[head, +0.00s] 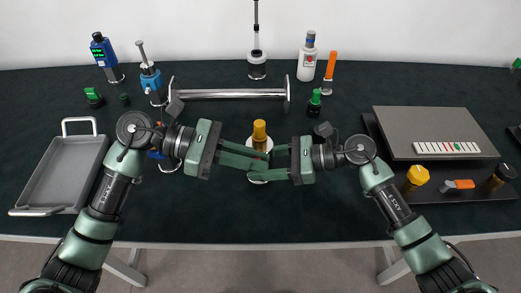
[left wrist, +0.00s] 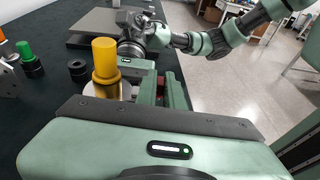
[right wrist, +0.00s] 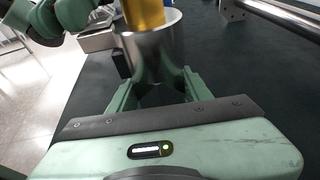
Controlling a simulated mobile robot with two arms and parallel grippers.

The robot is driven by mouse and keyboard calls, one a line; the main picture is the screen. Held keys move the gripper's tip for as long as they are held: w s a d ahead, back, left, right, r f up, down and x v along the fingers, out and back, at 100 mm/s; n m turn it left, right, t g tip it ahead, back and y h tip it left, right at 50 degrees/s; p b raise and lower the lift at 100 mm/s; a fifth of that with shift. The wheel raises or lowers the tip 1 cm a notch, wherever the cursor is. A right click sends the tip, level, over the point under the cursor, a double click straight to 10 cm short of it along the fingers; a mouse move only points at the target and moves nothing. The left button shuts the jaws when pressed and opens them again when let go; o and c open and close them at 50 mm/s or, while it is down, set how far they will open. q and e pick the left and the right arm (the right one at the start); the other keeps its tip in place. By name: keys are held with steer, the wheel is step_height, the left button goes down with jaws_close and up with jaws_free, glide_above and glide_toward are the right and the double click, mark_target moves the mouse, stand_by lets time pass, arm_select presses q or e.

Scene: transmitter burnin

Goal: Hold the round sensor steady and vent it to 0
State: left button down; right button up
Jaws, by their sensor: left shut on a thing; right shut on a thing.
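The round sensor, as I take it, is a silver cylinder with a yellow cap (head: 260,131), upright near the table's middle. In the left wrist view the yellow cap (left wrist: 105,58) has a gold lower part above a silver rim. In the right wrist view the silver body (right wrist: 153,52) stands between the fingers. My left gripper (head: 255,163) reaches it from the left and is shut; its fingertips' contact is partly hidden. My right gripper (head: 277,158) comes from the right and is shut on the silver body. No pressure reading is legible.
A metal rail (head: 230,94) lies behind. A blue instrument with a green display (head: 103,52) stands back left. A grey tray (head: 45,180) is at left. The front middle is clear.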

arm_select(q)
steer(key=shift+s+a+f, duration=0.1)
steer(key=shift+s, duration=0.55)
stand_by(0.4)
steer(key=c, duration=1.6)
jaws_free()
steer(key=shift+c, duration=0.2)
steer(key=shift+v, duration=2.55)
steer(key=shift+w+x, duration=0.15)
steer(key=shift+x, duration=1.05)
steer(key=shift+w+x, duration=0.1)
steer(key=shift+x, duration=1.15)
